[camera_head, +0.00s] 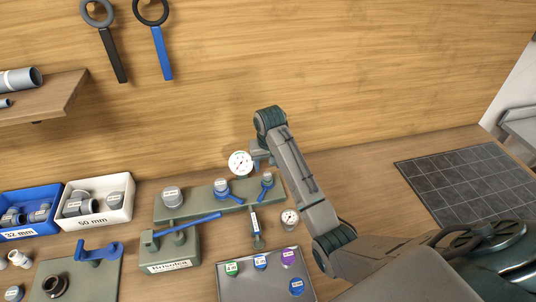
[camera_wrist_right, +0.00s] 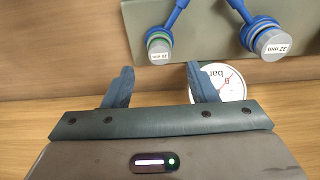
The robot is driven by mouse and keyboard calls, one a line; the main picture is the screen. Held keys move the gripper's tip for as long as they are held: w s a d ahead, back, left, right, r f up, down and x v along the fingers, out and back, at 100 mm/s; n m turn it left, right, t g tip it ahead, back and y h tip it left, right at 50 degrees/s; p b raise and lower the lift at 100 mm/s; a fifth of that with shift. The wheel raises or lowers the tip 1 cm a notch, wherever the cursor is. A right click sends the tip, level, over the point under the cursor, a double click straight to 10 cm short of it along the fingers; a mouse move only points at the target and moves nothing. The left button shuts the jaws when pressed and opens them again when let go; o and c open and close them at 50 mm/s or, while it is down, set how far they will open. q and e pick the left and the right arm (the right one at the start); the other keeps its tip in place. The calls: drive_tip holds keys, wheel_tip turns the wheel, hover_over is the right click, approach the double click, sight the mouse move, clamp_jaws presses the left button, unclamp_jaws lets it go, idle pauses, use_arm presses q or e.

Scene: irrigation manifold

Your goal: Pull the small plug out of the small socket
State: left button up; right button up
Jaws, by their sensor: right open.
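The small plug (camera_wrist_right: 159,45) is a grey cap with a green ring and a label that seems to read 20 mm. It sits at the grey-green manifold block (camera_wrist_right: 205,45), with a blue lever beside it; the small socket behind it is hidden. In the head view the small plug (camera_head: 267,181) is at the block's right end. My right gripper (camera_wrist_right: 160,78) is open and empty, its fingers pointing toward the plug but apart from it. In the head view my right gripper (camera_head: 261,152) is partly hidden, just behind the block. My left gripper is not in view.
A larger 32 mm plug (camera_wrist_right: 273,42) sits beside the small one. A white gauge (camera_wrist_right: 232,84) lies partly behind my right finger. In the head view, a tray (camera_head: 225,290) with round caps is in front, bins (camera_head: 98,220) stand left, and a dark mat (camera_head: 470,180) lies right.

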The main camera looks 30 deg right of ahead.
sight(267, 174)
drive_tip(key=f+p, duration=0.1)
drive_tip(key=f, duration=0.2)
drive_tip(key=shift+w+d+f, duration=0.1)
drive_tip(key=shift+w+f, duration=0.1)
drive_tip(key=shift+f, duration=0.5)
drive_tip(key=c, duration=1)
drive_tip(key=shift+o, duration=1.1)
clamp_jaws()
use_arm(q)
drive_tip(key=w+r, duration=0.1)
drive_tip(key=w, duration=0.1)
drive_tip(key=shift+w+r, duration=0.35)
use_arm(e)
drive_tip(key=shift+r, duration=0.1)
drive_tip(key=shift+r, duration=0.2)
drive_tip(key=shift+r, duration=0.7)
